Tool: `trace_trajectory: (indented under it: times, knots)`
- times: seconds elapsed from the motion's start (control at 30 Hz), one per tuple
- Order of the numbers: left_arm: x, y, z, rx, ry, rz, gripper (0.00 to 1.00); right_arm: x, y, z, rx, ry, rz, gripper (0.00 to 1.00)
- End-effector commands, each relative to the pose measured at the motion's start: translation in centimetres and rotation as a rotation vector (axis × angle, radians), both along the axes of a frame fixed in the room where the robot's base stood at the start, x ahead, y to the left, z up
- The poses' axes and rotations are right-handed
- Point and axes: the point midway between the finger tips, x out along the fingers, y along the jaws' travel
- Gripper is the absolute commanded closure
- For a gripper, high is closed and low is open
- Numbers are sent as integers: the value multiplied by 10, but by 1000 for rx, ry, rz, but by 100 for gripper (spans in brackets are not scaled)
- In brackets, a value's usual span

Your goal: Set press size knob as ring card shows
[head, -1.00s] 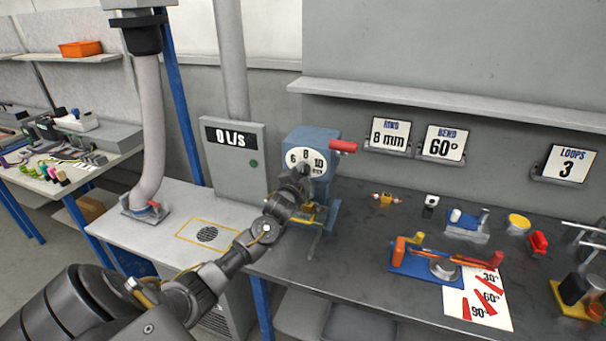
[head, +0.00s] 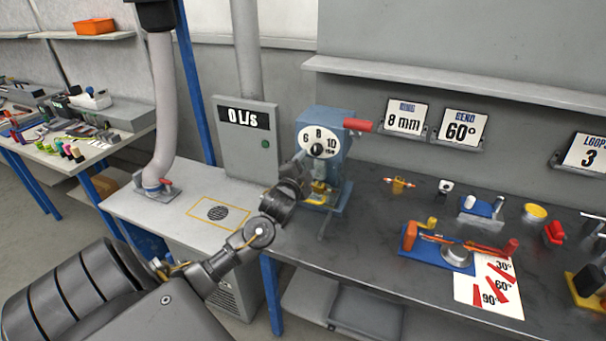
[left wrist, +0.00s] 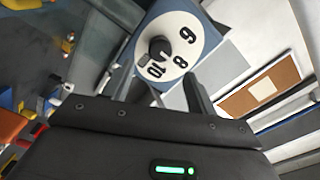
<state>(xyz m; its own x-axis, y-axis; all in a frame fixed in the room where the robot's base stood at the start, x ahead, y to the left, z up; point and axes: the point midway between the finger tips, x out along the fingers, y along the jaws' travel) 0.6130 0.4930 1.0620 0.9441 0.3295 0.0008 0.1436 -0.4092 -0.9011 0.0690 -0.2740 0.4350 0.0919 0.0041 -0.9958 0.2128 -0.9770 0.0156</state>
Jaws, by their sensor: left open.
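The blue press (head: 338,128) stands at the left end of the dark bench. Its white dial, marked 6, 8 and 10, carries a black round knob (head: 317,149). The knob also shows in the left wrist view (left wrist: 160,47), but I cannot clearly tell which number it points to. The ring card (head: 403,117) on the wall reads 8 mm. My left gripper (head: 303,166) is at the lower left of the dial, open and empty. In the left wrist view its two fingers (left wrist: 160,90) stand apart, short of the knob. My right gripper is not in view.
A red handle (head: 358,125) sticks out of the press's right side. The bend card (head: 460,127) reads 60° and the loops card (head: 588,151) reads 3. A blue bending tool (head: 420,240) and small parts lie on the bench. A hose (head: 160,110) stands left.

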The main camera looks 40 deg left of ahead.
Motion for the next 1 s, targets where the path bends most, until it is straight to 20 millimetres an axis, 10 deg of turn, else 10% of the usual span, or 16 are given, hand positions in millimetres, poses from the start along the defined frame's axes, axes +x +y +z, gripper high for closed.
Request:
trace_trajectory:
  times: [1.0]
  knots:
    - [-38,-24,-22,-63,52,-15,43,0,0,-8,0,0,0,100]
